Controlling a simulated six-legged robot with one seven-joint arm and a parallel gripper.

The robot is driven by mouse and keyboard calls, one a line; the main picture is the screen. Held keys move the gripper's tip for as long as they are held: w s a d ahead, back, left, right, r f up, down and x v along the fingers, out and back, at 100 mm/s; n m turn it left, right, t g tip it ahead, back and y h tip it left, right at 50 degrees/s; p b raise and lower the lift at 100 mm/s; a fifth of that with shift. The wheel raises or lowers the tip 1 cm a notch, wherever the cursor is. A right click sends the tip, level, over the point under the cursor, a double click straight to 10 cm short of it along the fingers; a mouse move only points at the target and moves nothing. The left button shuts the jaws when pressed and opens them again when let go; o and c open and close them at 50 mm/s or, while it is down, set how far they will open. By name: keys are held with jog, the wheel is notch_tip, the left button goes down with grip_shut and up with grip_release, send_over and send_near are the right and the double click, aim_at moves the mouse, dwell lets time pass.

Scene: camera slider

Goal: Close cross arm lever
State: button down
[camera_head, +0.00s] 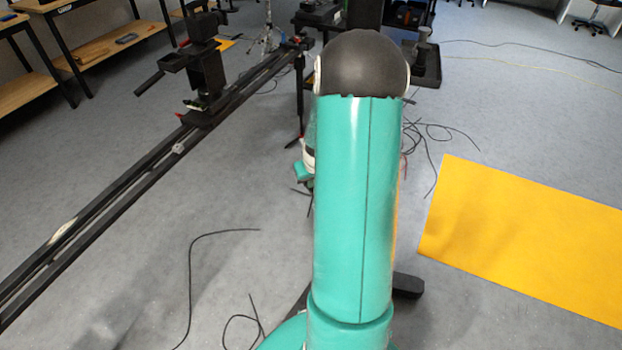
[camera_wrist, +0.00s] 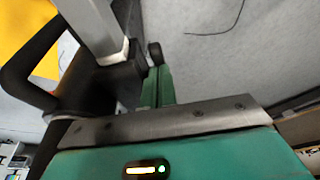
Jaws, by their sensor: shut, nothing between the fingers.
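The camera slider's long black double rail (camera_head: 130,185) runs from the lower left toward the back centre in the head view. A dark carriage with a camera-like block (camera_head: 207,75) stands on it. Small red parts show at the carriage base (camera_head: 180,115) and by the rail's far end (camera_head: 297,40). I cannot tell which part is the cross arm lever. In the head view my teal arm covers the middle and hides my gripper. In the wrist view the close grey and black parts at upper left seem to be my gripper (camera_wrist: 118,62), shut and empty.
A yellow mat (camera_head: 530,235) lies on the floor at right. Loose black cables lie on the floor (camera_head: 215,235) and behind my arm (camera_head: 430,130). Wooden-shelved benches (camera_head: 105,45) stand at upper left. Grey floor between the rail and my arm is mostly clear.

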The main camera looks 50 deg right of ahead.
jog(key=shift+s+a+f, duration=0.25)
jog(key=shift+s+f, duration=0.25)
jog(key=shift+f, duration=0.15)
jog(key=shift+s+a+f, duration=0.25)
jog(key=shift+s+f, duration=0.2)
jog(key=shift+f, duration=0.15)
jog(key=shift+s+a+f, duration=0.1)
jog(key=shift+s+f, duration=0.1)
jog(key=shift+f, duration=0.05)
